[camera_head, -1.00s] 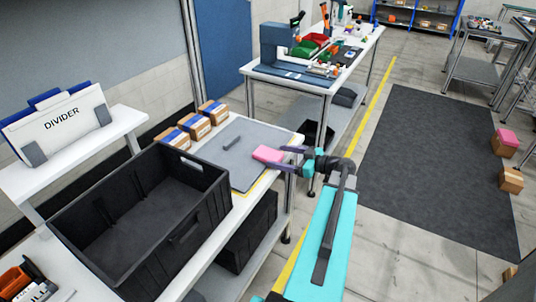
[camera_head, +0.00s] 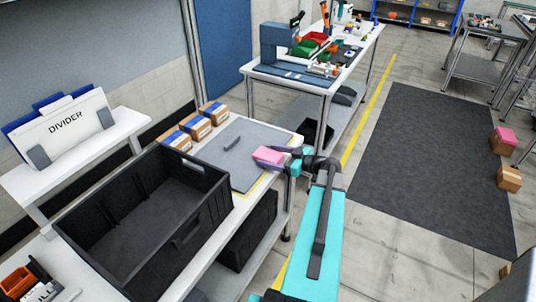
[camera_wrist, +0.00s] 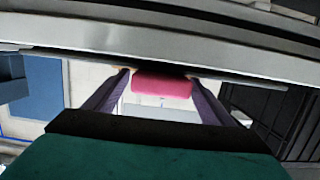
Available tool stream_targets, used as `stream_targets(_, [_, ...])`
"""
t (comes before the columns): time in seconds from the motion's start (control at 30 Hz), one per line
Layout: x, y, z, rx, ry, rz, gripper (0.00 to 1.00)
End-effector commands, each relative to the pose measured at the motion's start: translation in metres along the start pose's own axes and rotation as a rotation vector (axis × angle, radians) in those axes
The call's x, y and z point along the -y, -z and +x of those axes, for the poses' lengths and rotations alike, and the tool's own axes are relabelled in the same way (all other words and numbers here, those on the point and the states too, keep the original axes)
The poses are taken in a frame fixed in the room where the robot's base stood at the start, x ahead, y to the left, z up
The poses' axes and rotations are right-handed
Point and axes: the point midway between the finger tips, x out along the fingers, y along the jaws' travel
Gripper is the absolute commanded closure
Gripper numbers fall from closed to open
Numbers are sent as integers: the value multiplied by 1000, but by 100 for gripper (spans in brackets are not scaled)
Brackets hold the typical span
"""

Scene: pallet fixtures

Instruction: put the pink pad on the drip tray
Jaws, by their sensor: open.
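The pink pad (camera_head: 267,155) lies at the near right edge of a flat grey sheet (camera_head: 225,145) on the white bench. The sheet may be the drip tray; I cannot tell for sure. My gripper (camera_head: 277,157) is open, with its purple fingers on either side of the pad. In the wrist view, the pad (camera_wrist: 163,87) shows between the far ends of the fingers. I cannot tell whether either finger touches it. A small dark part (camera_head: 232,143) lies on the grey sheet.
A large black crate (camera_head: 190,245) stands left of the sheet. Several blue-topped boxes (camera_head: 197,127) line the bench's back edge. A divider sign (camera_head: 65,122) stands on a shelf at left. Another pink-topped box (camera_head: 503,140) is on the floor at right.

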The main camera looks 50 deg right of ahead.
Motion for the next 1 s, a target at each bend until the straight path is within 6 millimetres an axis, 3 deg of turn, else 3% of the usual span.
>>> stream_targets(0.2, [0, 1, 15, 0, 1, 0, 23])
stream_targets(0.73, [0, -1, 15, 2, 0, 0, 23])
stream_targets(0.77, [0, -1, 15, 2, 0, 0, 25])
stream_targets(1.0, [0, -1, 15, 2, 0, 0, 66])
